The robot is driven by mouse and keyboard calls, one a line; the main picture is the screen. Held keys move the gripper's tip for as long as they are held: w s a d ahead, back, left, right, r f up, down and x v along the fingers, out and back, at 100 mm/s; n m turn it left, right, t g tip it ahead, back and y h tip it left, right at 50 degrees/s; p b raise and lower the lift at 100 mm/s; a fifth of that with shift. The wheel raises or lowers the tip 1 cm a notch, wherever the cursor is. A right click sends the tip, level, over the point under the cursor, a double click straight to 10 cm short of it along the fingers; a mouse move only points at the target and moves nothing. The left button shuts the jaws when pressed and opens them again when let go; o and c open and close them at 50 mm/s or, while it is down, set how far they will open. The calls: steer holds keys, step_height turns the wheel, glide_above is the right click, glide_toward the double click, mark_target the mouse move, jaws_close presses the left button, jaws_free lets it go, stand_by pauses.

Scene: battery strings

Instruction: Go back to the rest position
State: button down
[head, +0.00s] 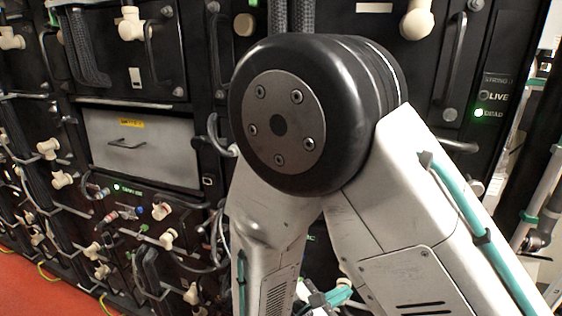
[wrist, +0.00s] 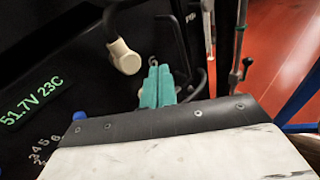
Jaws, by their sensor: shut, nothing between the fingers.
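My gripper (wrist: 157,86) shows in the wrist view as two teal fingers side by side, closed together with nothing between them. It is in front of a black battery panel, near a cream elbow connector (wrist: 124,57) on a black cable. I cannot tell whether the fingertips touch anything. In the head view my arm fills the centre and right, and hides much of the rack. A small teal part shows low behind the arm there, largely hidden.
A black battery rack with handles, cables and cream connectors (head: 47,147) fills the left. A grey drawer front (head: 145,148) sits in it. A green-lit panel (head: 492,97) is at right. The wrist view shows a display (wrist: 32,103) reading 51.7V 23C and red floor (wrist: 284,45).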

steer(key=s+d+r+m+g+y, duration=0.3)
steer(key=s+d+r+m+y, duration=0.3)
steer(key=r+m, duration=0.5)
steer(key=s+d+r+m+g+y, duration=0.4)
steer(key=s+d+r+m+y, duration=0.3)
steer(key=s+r+m, duration=0.3)
steer(key=shift+s+d+r+m+y, duration=0.3)
steer(key=shift+r+m, duration=0.35)
steer(key=shift+m, duration=0.45)
stand_by(2.5)
